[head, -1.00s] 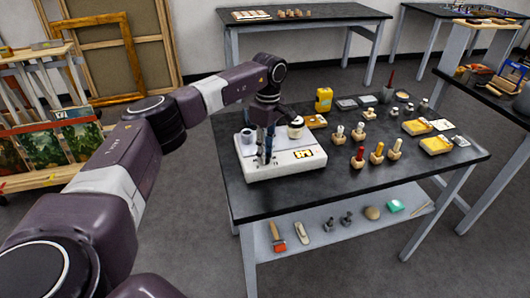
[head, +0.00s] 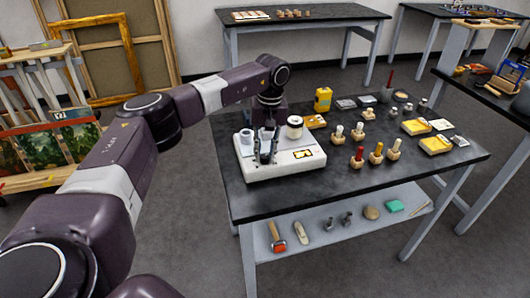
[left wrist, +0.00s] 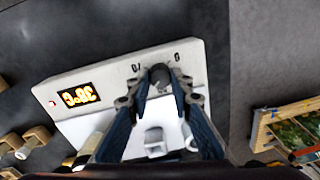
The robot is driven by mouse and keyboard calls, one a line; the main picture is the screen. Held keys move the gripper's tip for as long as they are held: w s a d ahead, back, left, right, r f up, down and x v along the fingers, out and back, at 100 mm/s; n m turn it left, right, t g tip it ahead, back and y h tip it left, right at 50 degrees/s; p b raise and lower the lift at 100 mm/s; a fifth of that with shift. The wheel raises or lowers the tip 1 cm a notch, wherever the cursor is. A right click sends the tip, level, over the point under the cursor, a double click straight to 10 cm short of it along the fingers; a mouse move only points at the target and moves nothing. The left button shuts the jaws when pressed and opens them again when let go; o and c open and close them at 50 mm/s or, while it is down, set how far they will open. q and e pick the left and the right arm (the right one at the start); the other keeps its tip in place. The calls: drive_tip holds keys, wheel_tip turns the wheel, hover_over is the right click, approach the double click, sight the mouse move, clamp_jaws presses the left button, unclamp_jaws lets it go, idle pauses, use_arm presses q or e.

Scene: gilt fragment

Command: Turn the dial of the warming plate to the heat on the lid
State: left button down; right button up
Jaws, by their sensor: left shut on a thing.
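The white warming plate (head: 262,172) sits on the near left of the dark table. Its lit display (head: 303,153) appears to read 38°C in the left wrist view (left wrist: 78,96), where it is upside down. The dark dial (left wrist: 159,74) is between the fingertips of my left gripper (left wrist: 158,92), which is shut on it; it also shows in the head view (head: 265,150). Small marks flank the dial. A pale-topped jar (head: 295,128) stands at the plate's back; no writing on its lid is readable. My right gripper is out of view.
A small white cup (head: 247,139) is at the plate's back left, close to my gripper. The front strip of the table is clear.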

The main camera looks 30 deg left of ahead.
use_arm(q)
drive_tip(key=shift+w+r+m, duration=0.1)
drive_tip(key=shift+m, duration=0.7)
drive_tip(key=c, duration=1.7)
unclamp_jaws()
drive_tip(key=r, duration=1.2)
drive_tip(key=shift+w+d, duration=0.15)
drive_tip(key=shift+d, duration=0.2)
